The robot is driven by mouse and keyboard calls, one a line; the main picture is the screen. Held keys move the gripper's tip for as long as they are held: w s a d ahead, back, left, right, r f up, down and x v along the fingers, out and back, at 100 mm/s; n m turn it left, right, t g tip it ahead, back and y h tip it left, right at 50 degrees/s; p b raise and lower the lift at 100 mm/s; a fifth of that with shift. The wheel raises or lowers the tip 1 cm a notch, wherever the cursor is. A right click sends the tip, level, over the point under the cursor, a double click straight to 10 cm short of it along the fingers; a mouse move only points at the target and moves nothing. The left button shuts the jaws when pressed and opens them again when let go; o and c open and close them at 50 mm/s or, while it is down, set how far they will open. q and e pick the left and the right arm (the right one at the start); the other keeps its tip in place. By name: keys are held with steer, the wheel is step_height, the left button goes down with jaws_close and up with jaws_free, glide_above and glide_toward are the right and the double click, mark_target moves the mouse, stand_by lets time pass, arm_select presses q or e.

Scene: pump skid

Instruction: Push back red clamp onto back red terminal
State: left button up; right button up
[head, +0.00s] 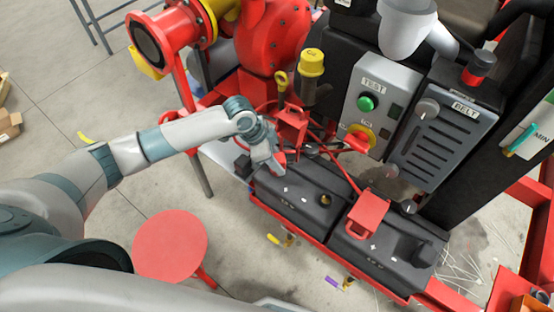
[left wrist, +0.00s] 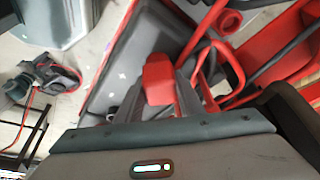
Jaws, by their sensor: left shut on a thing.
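My left gripper (head: 277,166) is shut at the back left of the left black battery (head: 312,205). A small red piece, which looks like the red clamp (head: 282,157), shows at its fingertips. In the left wrist view the red clamp (left wrist: 158,78) sits between the two fingers of the left gripper (left wrist: 160,92), over the dark battery top. The terminal under it is hidden, so I cannot tell whether the clamp touches it. My right gripper is not in view.
A red boxy piece (head: 368,212) sits on the right black battery (head: 400,262). Another red box (head: 290,125) and red cables lie just behind my gripper. The TEST panel (head: 378,105) and BELT panel (head: 445,125) stand behind. A red stool (head: 170,243) is at the lower left.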

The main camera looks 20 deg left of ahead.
arm_select(q)
steer(key=o, duration=1.3)
steer(key=shift+o, duration=0.2)
steer(key=b+v, duration=0.3)
steer(key=v, duration=1.4)
steer(key=shift+r, duration=0.25)
steer(key=shift+f, duration=0.1)
